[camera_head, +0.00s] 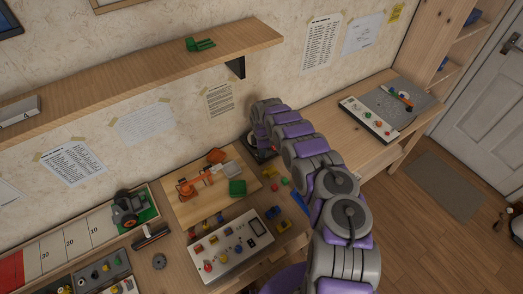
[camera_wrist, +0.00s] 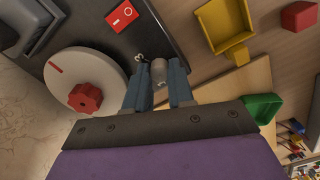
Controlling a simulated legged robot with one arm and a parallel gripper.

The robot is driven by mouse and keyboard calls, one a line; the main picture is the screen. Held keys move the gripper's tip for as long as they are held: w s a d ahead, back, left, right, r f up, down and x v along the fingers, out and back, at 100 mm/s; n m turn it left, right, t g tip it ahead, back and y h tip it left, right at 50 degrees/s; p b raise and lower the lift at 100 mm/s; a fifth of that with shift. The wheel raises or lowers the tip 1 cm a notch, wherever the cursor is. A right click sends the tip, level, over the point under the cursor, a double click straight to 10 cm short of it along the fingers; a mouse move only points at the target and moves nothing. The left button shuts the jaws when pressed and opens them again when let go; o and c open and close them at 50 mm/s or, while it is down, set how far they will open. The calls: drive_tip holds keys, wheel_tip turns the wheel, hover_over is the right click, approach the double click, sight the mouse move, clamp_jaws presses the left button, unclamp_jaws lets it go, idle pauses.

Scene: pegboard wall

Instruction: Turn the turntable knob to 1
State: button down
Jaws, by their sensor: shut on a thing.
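The turntable (camera_wrist: 112,34) has a dark base, a white platter (camera_wrist: 62,68) with a red mark, and a red star-shaped piece (camera_wrist: 85,98) on the platter. A small grey knob (camera_wrist: 159,67) sits near the edge of the base, with a small white marking close to its left. My gripper (camera_wrist: 160,82) is shut on this knob, one finger on each side. The knob's pointer and its exact setting cannot be made out. In the head view the turntable (camera_head: 263,153) is mostly hidden behind my arm.
A red power switch (camera_wrist: 122,15) is on the turntable base. A yellow bin (camera_wrist: 222,22), a red block (camera_wrist: 299,16) and a green bin (camera_wrist: 262,108) lie nearby. The head view shows a button panel (camera_head: 233,244) in front and a wall shelf (camera_head: 130,80) above.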

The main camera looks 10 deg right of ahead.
drive_tip(key=shift+d, duration=0.1)
idle(0.5)
drive_tip(key=c, duration=1)
unclamp_jaws()
drive_tip(key=shift+r, duration=0.1)
wheel_tip(320, 180, up, 17)
drive_tip(key=shift+w+r+p, duration=0.1)
drive_tip(key=shift+p, duration=0.6)
